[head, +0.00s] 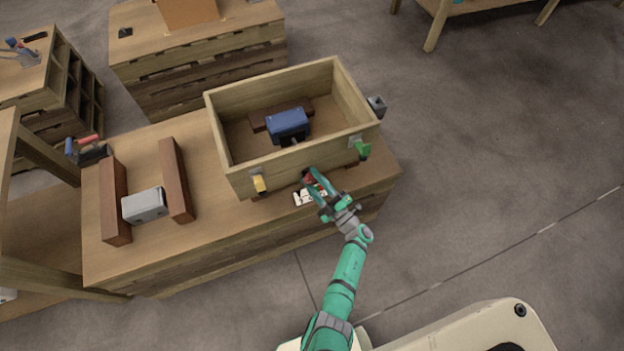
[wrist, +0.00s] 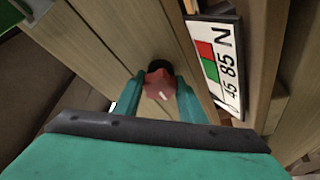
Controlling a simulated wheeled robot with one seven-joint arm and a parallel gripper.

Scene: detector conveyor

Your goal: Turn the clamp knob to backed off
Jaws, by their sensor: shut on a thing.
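The clamp knob is a red, lobed knob (wrist: 159,84) with a small pale mark, on a dark round base on the front wooden wall of the box. My gripper (wrist: 160,95) has its two green fingers on either side of the knob, shut on it. In the head view my gripper (head: 316,190) is at the front wall of the box, and it partly hides the red knob (head: 308,176). Beside the knob is a white label plate (wrist: 217,65) with red and green fields and the marks 45, 85 and N.
The open wooden box (head: 240,181) stands on a workbench (head: 225,222) and holds a blue block (head: 288,123). A yellow part (head: 259,184) and a green part (head: 363,150) sit on its front wall. A grey block (head: 145,205) lies between two brown rails at left.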

